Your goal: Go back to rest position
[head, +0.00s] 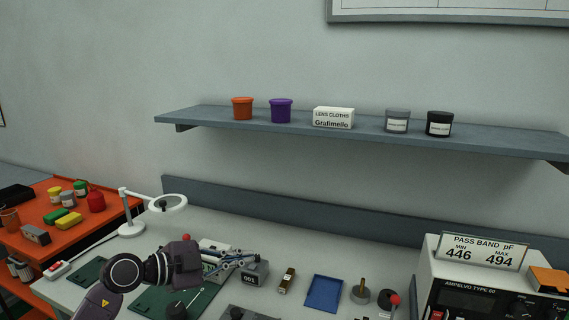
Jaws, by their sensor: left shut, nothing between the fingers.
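My left arm comes in from the bottom left over the bench. My left gripper (236,258) points right, its dark thin fingers closed together with nothing held. It shows just above and behind a small grey block marked 001 (254,273); I cannot tell whether they touch. A light boxy thing behind the gripper is partly hidden by it. My right gripper is out of view.
The grey bench (330,255) holds green mats, a blue tray (324,293), a small brown piece (287,280), a magnifier lamp (132,226) and a meter (490,295) at right. An orange table (60,215) stands left. A wall shelf (360,133) carries jars.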

